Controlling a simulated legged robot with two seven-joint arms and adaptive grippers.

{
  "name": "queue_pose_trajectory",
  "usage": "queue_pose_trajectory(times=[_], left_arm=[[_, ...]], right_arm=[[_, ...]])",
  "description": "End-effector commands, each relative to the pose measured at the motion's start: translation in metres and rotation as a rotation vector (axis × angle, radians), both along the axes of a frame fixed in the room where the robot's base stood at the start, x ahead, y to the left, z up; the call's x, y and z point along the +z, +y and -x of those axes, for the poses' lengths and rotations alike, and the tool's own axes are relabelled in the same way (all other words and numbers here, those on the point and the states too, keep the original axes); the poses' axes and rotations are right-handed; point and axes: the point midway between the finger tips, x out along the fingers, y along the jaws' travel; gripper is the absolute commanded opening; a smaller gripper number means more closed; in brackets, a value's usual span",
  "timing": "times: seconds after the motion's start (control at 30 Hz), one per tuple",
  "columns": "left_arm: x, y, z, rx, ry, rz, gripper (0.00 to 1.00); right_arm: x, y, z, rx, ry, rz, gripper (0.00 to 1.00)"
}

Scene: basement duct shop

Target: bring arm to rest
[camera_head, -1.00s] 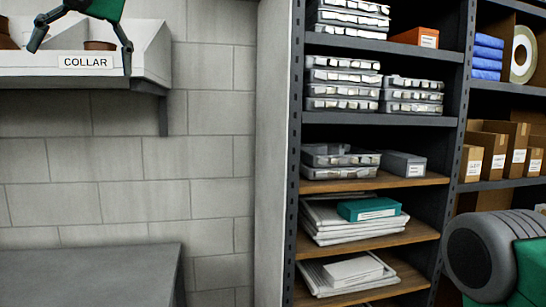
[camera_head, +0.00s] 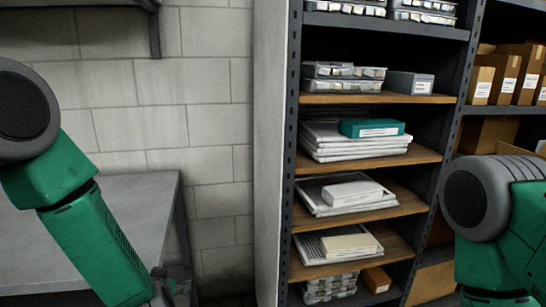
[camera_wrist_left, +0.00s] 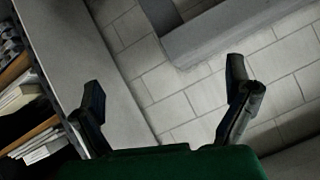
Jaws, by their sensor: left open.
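My left arm comes in from the left in the head view as green and grey links bent downward, and its gripper is mostly cut off at the lower edge. In the left wrist view my left gripper (camera_wrist_left: 165,115) is open. Its two dark fingers stand wide apart with nothing between them, facing the block wall. My right arm shows at the right edge of the head view as a grey joint and green links hanging down. Its gripper is out of the picture.
A shelf rack (camera_head: 448,130) with boxes, trays and stacked papers stands right of centre. A grey bench (camera_head: 135,205) is at the left, behind my left arm. A wall shelf (camera_head: 110,5) sits above it. The block wall (camera_head: 205,85) between them is bare.

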Motion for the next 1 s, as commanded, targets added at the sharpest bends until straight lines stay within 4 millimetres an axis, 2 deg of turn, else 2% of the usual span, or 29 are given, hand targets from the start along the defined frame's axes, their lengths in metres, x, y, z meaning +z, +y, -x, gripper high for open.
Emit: queue_pose_trajectory(times=[0.03, 0.1, 0.17, 0.2, 0.27, 0.3, 0.4, 0.53, 0.6, 0.7, 1.0], left_arm=[[-0.037, -0.005, 0.027, -0.038, 0.071, 0.025, 0.96], [-0.076, -0.009, 0.064, -0.076, 0.165, 0.073, 0.96], [-0.107, -0.008, 0.099, -0.098, 0.253, 0.116, 0.96], [-0.126, -0.006, 0.123, -0.108, 0.315, 0.147, 0.96], [-0.152, -0.002, 0.162, -0.117, 0.411, 0.192, 0.96], [-0.167, 0.000, 0.188, -0.120, 0.475, 0.220, 0.96], [-0.195, 0.008, 0.252, -0.110, 0.629, 0.281, 0.96], [-0.211, 0.015, 0.316, -0.086, 0.786, 0.333, 0.96], [-0.213, 0.015, 0.337, -0.073, 0.841, 0.346, 0.96], [-0.212, 0.012, 0.355, -0.063, 0.887, 0.350, 0.96], [-0.211, 0.011, 0.358, -0.060, 0.894, 0.351, 0.96]], right_arm=[[-0.009, -0.001, 0.000, -0.002, 0.000, 0.001, 0.92], [-0.015, -0.001, 0.000, -0.003, 0.000, 0.001, 0.92], [-0.020, -0.002, 0.000, -0.003, 0.000, 0.002, 0.92], [-0.024, -0.002, 0.000, -0.003, 0.000, 0.002, 0.92], [-0.029, -0.002, 0.000, -0.003, 0.000, 0.002, 0.92], [-0.033, -0.002, 0.000, -0.003, 0.000, 0.002, 0.92], [-0.040, -0.002, 0.000, -0.003, 0.001, 0.002, 0.92], [-0.047, -0.002, 0.000, -0.002, 0.000, 0.001, 0.92], [-0.049, -0.002, 0.000, -0.001, 0.000, 0.001, 0.92], [-0.050, -0.001, 0.000, -0.001, 0.000, 0.001, 0.92], [-0.050, -0.001, 0.000, -0.001, 0.000, 0.001, 0.92]])
